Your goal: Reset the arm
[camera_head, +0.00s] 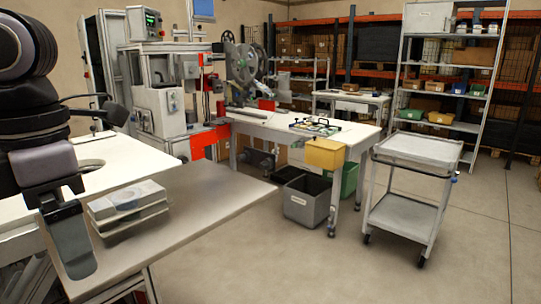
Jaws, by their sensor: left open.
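My left arm comes in at the left edge, folded and close to the camera. Its gripper (72,255) points down over the near left part of a grey metal table (200,195). One dark finger shows clearly and the other is mostly hidden. The gripper is open, with nothing seen in it. A stack of flat white pieces (127,203) lies on the table just right of the gripper, apart from it as far as I can tell. My right gripper is not in view.
A grey machine (160,95) stands behind the table. Beyond it are a white workbench (285,130) with a reel (243,65), a grey bin (307,200), a two-tier cart (405,190) and shelving (450,70). The floor at front right is clear.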

